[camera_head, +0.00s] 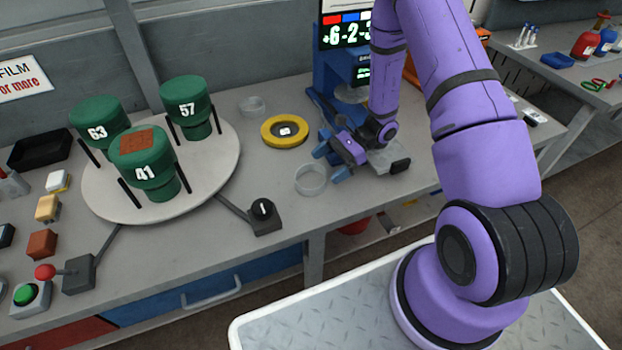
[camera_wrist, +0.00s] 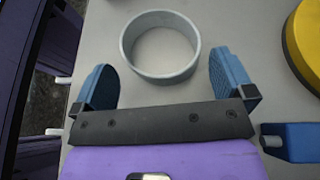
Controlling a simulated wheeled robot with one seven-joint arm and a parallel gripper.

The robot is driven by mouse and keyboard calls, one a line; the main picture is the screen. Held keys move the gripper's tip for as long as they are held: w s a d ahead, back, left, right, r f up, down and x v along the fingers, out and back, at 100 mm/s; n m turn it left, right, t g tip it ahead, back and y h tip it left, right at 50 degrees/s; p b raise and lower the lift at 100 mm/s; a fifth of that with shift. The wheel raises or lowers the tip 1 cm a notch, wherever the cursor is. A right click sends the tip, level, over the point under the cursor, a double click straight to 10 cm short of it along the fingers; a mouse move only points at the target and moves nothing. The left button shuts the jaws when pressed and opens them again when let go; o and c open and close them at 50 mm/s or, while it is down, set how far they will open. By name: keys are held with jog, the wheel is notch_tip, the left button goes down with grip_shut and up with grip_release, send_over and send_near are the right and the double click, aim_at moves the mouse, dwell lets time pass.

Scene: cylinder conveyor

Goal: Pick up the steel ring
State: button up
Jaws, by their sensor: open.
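A pale grey steel ring (camera_head: 311,190) lies flat on the bench, just in front of my gripper (camera_head: 329,162). In the wrist view the ring (camera_wrist: 162,77) is just ahead of the space between my two blue fingers. My gripper (camera_wrist: 162,80) is open and empty, with one finger on each side of the ring's near edge. The fingers appear apart from the ring. Their height above the bench is hard to tell.
A yellow ring (camera_head: 270,141) lies behind the steel ring, and another pale ring (camera_head: 252,101) lies farther back. A blue press-like machine (camera_head: 330,78) stands behind my gripper. A round white turntable (camera_head: 107,207) with green cylinders is on the left.

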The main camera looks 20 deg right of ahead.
aim_at(314, 182)
jog(key=x, duration=0.5)
jog(key=shift+s+r, duration=0.1)
jog(key=shift+r, duration=0.05)
jog(key=c, duration=0.6)
jog(key=shift+r, duration=0.15)
